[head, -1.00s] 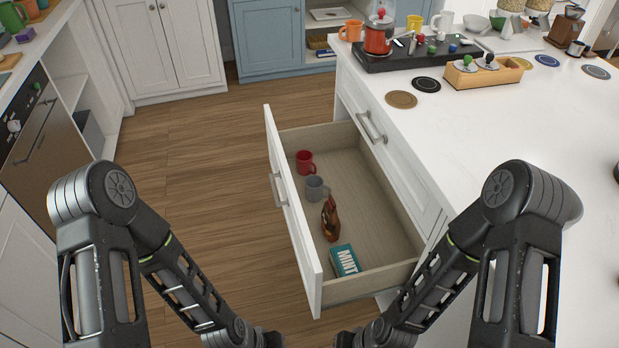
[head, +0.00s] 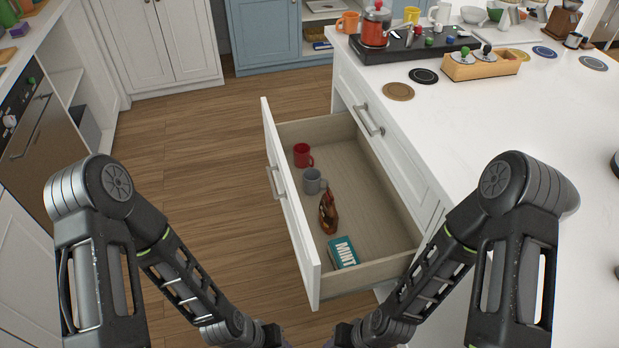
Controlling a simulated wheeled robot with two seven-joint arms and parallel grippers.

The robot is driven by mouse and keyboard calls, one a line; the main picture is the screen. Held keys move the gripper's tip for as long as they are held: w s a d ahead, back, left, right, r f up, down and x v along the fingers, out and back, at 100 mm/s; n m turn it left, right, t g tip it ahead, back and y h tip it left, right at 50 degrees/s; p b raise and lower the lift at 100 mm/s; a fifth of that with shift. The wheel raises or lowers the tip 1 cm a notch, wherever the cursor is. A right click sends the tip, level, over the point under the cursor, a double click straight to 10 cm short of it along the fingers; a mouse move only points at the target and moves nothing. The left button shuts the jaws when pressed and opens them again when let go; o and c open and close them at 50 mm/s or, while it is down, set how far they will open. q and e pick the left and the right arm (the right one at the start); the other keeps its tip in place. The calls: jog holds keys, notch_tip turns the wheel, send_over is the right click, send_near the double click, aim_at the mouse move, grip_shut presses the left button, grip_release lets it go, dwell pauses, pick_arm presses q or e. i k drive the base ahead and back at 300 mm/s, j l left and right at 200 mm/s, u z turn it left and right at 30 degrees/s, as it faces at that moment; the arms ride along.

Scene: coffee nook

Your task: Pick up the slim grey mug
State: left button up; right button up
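A grey mug (head: 313,181) stands upright in the open drawer (head: 362,222). A red mug (head: 303,155) stands behind it, nearer the drawer's far end. A brown bottle-like item (head: 328,213) is in front of the grey mug, and a teal box marked MINT (head: 343,252) lies nearer still. Both my arms reach down to the bottom edge of the head view, in front of the drawer's near end. Neither gripper's fingers can be seen; they are below the picture.
The drawer front (head: 290,205) stands out over the wooden floor (head: 205,190), which is clear to the left. The white counter (head: 520,150) is on the right, with a wooden box (head: 485,68), coasters (head: 398,91) and a red French press (head: 375,26) on a black tray.

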aim_at(312, 179)
jog(key=k+z, duration=0.1)
jog(key=k, duration=0.55)
jog(key=z, duration=4.7)
jog(key=k+j+z, duration=0.15)
jog(key=k+j, duration=0.15)
jog(key=k, duration=0.6)
jog(key=k+j, duration=0.1)
jog(key=k, duration=0.7)
jog(key=k+j, duration=0.15)
jog(key=k, duration=3.15)
